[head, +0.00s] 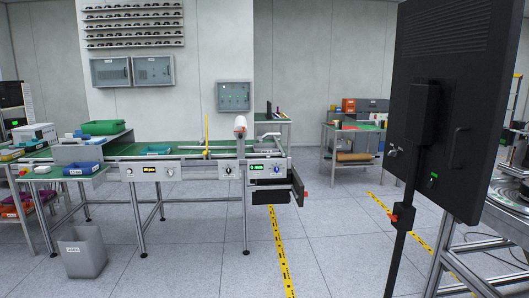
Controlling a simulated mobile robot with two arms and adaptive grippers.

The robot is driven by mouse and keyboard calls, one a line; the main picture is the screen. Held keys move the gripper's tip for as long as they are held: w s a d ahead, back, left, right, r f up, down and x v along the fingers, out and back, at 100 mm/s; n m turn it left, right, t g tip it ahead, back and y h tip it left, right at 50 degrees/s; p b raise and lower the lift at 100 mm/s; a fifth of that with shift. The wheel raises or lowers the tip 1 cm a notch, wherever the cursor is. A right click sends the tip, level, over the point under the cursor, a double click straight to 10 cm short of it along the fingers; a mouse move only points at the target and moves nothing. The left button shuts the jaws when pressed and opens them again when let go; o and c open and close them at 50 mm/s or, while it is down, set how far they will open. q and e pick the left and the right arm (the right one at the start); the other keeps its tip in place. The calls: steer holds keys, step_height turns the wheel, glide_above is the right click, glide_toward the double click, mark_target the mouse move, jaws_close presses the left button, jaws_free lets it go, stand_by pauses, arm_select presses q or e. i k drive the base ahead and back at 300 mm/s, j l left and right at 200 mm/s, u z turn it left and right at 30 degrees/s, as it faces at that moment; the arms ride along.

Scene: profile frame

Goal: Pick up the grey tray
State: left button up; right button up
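No thing in view is clearly the grey tray. A light-grey box-like piece (78,153) is at the left end of the workbench, below a green crate (104,127); I cannot tell if it is a tray. A grey open bin (83,252) with a small white label stands upright on the floor in front of the bench. A flat grey item (267,137) at the bench's right end is too small to make out. Neither of my grippers is in view.
The long green-topped workbench (185,148) spans the left and middle. A large black screen (449,100) on a post blocks the right. Tiled floor (195,262) is clear in front, with yellow tape (280,251).

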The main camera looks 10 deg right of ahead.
mark_target(270, 147)
steer(key=i+l, duration=0.25)
steer(key=i, duration=0.2)
steer(key=i+l+z, duration=0.1)
steer(key=i+l, duration=0.2)
steer(key=i, duration=0.15)
steer(key=i+l, duration=0.25)
steer(key=i, duration=0.2)
steer(key=i+l+z, duration=0.1)
steer(key=i, duration=0.4)
steer(key=i+l, duration=0.3)
steer(key=i, duration=0.15)
steer(key=i+l+z, duration=0.1)
steer(key=i+l, duration=0.15)
steer(key=i, duration=0.2)
steer(key=i+l+z, duration=0.25)
steer(key=i, duration=0.3)
steer(key=i+z, duration=0.2)
steer(key=i, duration=0.4)
